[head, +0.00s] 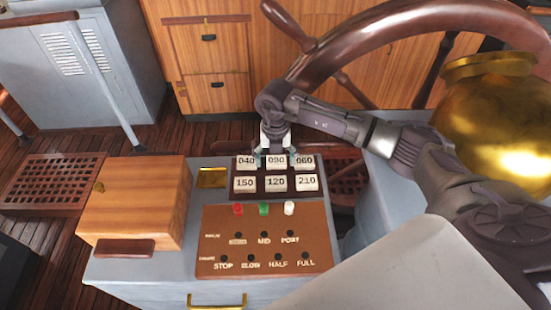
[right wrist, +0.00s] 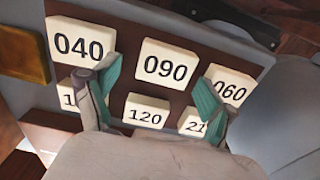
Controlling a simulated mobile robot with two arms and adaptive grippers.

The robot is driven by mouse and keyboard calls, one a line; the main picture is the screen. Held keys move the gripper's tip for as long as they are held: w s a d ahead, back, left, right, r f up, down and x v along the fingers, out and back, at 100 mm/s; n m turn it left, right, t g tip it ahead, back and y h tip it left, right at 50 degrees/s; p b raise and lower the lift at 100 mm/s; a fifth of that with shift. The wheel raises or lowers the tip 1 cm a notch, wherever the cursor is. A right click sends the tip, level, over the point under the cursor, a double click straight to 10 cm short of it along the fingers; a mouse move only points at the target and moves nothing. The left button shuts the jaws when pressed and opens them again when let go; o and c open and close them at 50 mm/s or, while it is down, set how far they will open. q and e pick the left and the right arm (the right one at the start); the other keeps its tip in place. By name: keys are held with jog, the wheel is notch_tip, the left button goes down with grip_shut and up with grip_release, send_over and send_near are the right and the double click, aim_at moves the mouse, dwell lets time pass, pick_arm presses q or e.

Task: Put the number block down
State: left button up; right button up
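The number blocks are white with black numerals and sit in two rows on a dark rack (head: 274,171). The back row is 040 (head: 246,162), 090 (head: 277,161) and 060 (head: 304,162); the front row is 150 (head: 245,183), 120 (head: 277,182) and 210 (head: 308,182). My right gripper (head: 275,151) is over the rack at the 090 block. In the right wrist view its teal-padded fingers (right wrist: 157,86) are wide apart and nothing is gripped between them. The 090 block (right wrist: 168,65) lies beyond the gap; the fingers partly cover 150 and 210. My left gripper is out of view.
A brown panel (head: 222,216) with red, green and white pegs and labelled holes lies in front of the rack. A wooden box (head: 140,200) stands at left, with a small brass tray (head: 212,177) beside it. A large wheel (head: 330,62) rises behind.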

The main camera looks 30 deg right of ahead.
aim_at(275, 163)
jog(key=shift+a+r, duration=0.1)
jog(key=shift+r, duration=0.1)
notch_tip(275, 163, up, 12)
jog(key=b, duration=0.3)
jog(key=shift+f, duration=0.15)
